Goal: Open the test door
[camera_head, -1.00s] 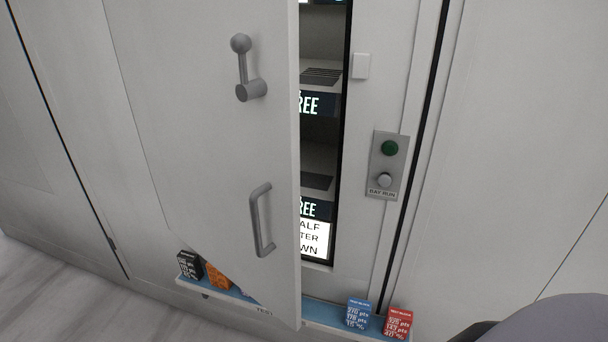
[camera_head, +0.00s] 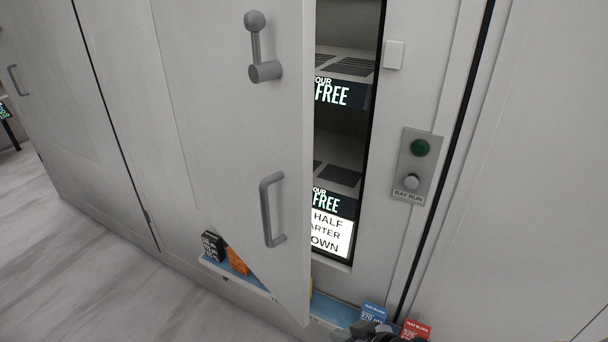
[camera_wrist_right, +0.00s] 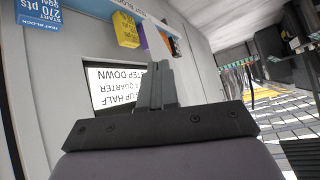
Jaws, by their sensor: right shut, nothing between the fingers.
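The test door (camera_head: 215,120) is a pale grey panel standing ajar, with a gap along its right edge. It carries a grey lever (camera_head: 258,45) near the top and a grey bar handle (camera_head: 270,210) lower down. Through the gap show shelves with lit "FREE" labels (camera_head: 332,93) and a white text sign (camera_head: 330,232). My right gripper (camera_head: 375,329) is at the bottom edge of the head view, partly cut off, below and right of the handle and apart from it. Its fingers (camera_wrist_right: 158,82) are shut and empty in the right wrist view. My left gripper is not in view.
A blue ledge (camera_head: 330,308) below the door holds a black block (camera_head: 212,246), an orange block (camera_head: 237,261), a blue block (camera_head: 373,314) and a red block (camera_head: 416,330). A button panel (camera_head: 416,167) is right of the opening. Open floor (camera_head: 80,270) lies at left.

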